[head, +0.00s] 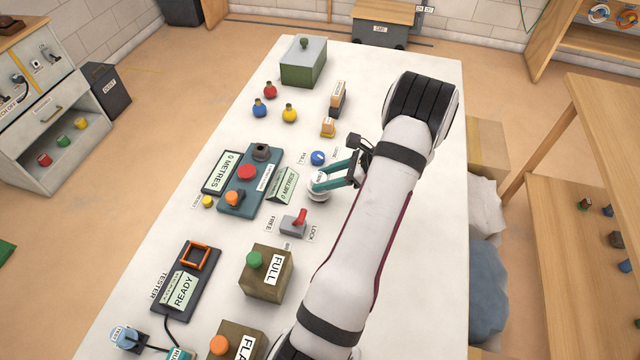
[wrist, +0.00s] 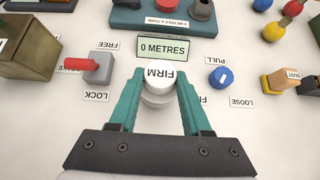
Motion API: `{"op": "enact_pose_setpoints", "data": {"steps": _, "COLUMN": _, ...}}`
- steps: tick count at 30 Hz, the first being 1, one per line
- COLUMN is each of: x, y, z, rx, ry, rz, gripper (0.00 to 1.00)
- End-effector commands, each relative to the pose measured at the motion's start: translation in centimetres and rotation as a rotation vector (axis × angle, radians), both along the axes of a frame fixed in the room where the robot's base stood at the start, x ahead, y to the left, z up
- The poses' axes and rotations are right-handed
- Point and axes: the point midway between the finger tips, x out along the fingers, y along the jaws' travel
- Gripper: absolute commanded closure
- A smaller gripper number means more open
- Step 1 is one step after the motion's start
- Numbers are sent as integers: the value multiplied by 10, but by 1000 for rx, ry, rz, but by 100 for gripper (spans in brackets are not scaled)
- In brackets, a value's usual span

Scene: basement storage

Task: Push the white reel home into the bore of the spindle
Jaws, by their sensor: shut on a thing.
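The white reel (head: 318,194) is between the teal fingers of my gripper (head: 320,182). I cannot tell whether the reel touches the table. A dark grey round collar with an opening, seemingly the spindle (head: 262,152), stands on the teal unit (head: 233,207), left of and beyond my gripper. In the wrist view it shows only partly (wrist: 202,10).
A 0 METRES display (head: 286,184) stands between the reel and the teal unit. A red-lever switch (head: 294,223) marked FREE and LOCK is nearby. A blue knob (head: 318,157) stands just beyond my fingers.

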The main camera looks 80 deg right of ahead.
Motion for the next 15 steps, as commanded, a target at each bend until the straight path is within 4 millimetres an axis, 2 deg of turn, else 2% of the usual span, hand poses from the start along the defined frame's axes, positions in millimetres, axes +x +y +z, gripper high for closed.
{"op": "enact_pose_setpoints", "data": {"steps": 15, "x": 0, "y": 0, "z": 7, "rx": -1, "ry": 0, "rz": 0, "gripper": 100}}
